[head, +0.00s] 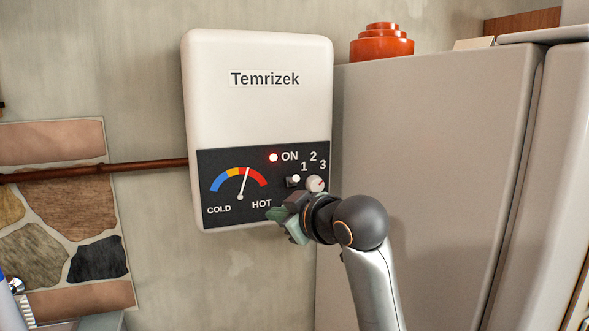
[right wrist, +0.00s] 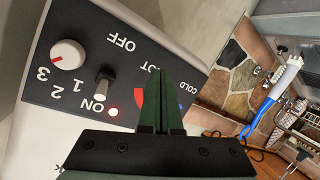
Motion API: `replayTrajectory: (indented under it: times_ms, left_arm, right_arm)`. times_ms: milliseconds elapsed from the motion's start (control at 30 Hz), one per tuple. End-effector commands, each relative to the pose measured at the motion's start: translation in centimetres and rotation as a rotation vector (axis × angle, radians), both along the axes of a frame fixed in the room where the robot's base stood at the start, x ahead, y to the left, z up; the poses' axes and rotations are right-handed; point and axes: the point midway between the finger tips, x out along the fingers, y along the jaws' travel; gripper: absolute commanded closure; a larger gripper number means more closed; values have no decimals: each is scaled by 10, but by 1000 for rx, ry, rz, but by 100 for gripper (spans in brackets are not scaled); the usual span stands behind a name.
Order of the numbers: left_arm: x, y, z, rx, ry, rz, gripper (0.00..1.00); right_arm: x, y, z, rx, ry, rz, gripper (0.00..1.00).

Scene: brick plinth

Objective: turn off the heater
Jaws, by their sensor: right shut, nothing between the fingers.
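The white heater (head: 258,55) hangs on the wall with a black control panel. Its red lamp (head: 273,157) is lit beside the word ON, and the dial needle points up, slightly right. A small toggle switch (head: 295,180) sits left of a round knob (head: 316,184). In the right wrist view the toggle (right wrist: 103,84) leans toward ON, with OFF on its opposite side; the knob (right wrist: 67,54) is beside it. My right gripper (head: 277,214) is shut and empty, in front of the panel's lower right. Its fingers (right wrist: 155,75) appear apart from the toggle. My left gripper is not in view.
A tall grey cabinet or fridge (head: 425,150) stands close on the heater's right, with a red round object (head: 381,42) on top. A brown pipe (head: 120,168) runs left from the heater. Stone facing (head: 65,215) covers the wall at left. The wall below the heater is clear.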

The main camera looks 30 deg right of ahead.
Motion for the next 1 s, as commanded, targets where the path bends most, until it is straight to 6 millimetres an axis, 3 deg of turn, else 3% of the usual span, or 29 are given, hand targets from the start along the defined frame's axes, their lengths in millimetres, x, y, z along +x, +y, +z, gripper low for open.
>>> replayTrajectory:
  times_ms: [33, 200, 400, 667, 1000]
  left_arm:
    - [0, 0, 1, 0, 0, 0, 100]
    - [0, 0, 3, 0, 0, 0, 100]
    - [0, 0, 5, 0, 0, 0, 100]
    - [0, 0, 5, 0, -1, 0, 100]
    - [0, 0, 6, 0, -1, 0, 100]
  right_arm:
    - [-7, -4, 25, -13, -27, -4, 100]
    - [-34, -14, 78, -48, -72, -11, 100]
    - [-58, -21, 113, -74, -103, -20, 100]
    - [-65, -23, 121, -82, -109, -20, 100]
    - [-57, -23, 119, -79, -106, -21, 100]
